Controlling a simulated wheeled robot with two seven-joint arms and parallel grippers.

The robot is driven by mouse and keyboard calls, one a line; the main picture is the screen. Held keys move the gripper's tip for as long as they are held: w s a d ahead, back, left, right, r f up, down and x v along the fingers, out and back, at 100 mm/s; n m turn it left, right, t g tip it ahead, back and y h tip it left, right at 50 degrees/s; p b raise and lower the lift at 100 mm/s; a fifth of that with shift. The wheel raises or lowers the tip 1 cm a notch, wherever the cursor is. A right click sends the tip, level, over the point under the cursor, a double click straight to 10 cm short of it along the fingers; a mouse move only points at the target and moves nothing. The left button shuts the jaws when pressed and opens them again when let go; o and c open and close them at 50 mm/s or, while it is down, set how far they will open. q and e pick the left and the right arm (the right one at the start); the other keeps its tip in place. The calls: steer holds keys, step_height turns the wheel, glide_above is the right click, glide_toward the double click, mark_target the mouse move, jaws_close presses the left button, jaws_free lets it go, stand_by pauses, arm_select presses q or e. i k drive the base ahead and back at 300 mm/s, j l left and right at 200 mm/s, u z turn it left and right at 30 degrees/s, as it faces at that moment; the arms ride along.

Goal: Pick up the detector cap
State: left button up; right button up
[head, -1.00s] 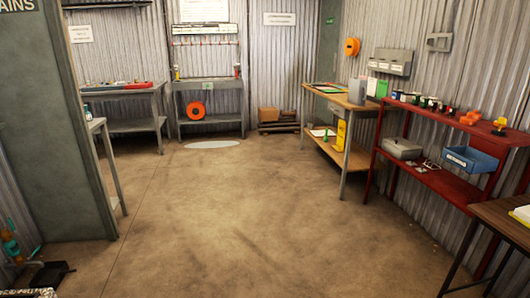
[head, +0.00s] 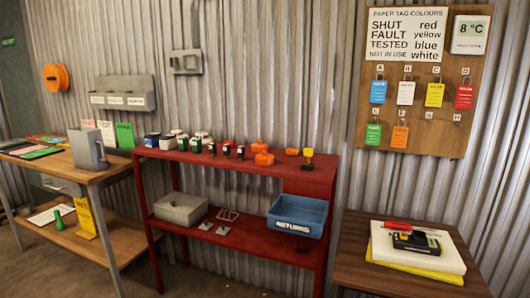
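Several small items stand along the top of the red shelf unit (head: 222,163) in the head view. Two orange cap-like pieces (head: 264,158) sit close together right of the middle of that top; one of them may be the detector cap, but I cannot tell for sure. A small orange piece (head: 292,151) and a yellow-topped piece (head: 307,157) are to their right. Neither of my grippers is in view.
A blue bin marked RETURNS (head: 297,216) and a grey box (head: 180,209) are on the lower shelf. A dark table (head: 375,262) at right bears a white and yellow stack. A tag board (head: 420,145) hangs above.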

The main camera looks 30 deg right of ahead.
mark_target(264, 158)
steer(key=i+z, duration=0.15)
steer(key=i, duration=0.3)
steer(key=i+j+z, duration=0.2)
steer(key=i, duration=0.25)
steer(key=i+z, duration=0.15)
steer(key=i, duration=0.35)
steer(key=i+j+z, duration=0.2)
steer(key=i, duration=0.2)
